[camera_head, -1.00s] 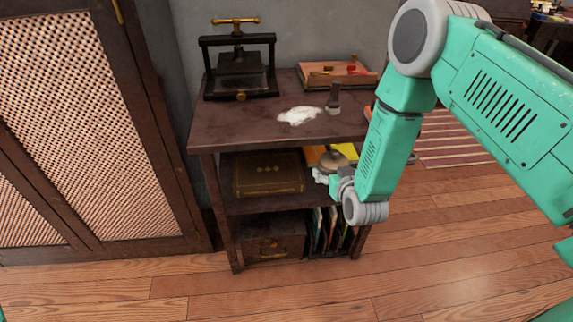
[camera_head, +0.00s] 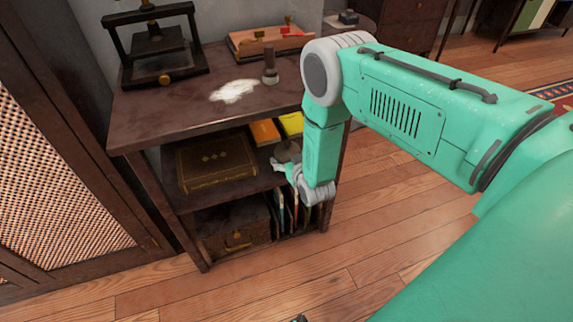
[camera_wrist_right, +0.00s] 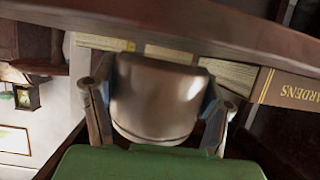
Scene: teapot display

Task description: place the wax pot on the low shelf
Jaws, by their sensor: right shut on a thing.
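The wax pot (camera_head: 288,151) is a rounded grey-brown metal vessel, partly hidden by my right arm in the head view. In the right wrist view the pot (camera_wrist_right: 155,98) fills the space between the two fingers. My right gripper (camera_head: 284,167) is shut on it, at the right part of the opening under the cabinet's top. The low shelf (camera_head: 232,194) is the dark wooden board below that top. I cannot tell whether the pot touches the board.
A brown gilt book (camera_head: 215,163) lies on the shelf to the left. An orange book (camera_head: 264,132) and a yellow book (camera_head: 291,123) are behind the pot. A black press (camera_head: 155,48), white powder (camera_head: 233,91) and a stamp (camera_head: 270,66) are on the top.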

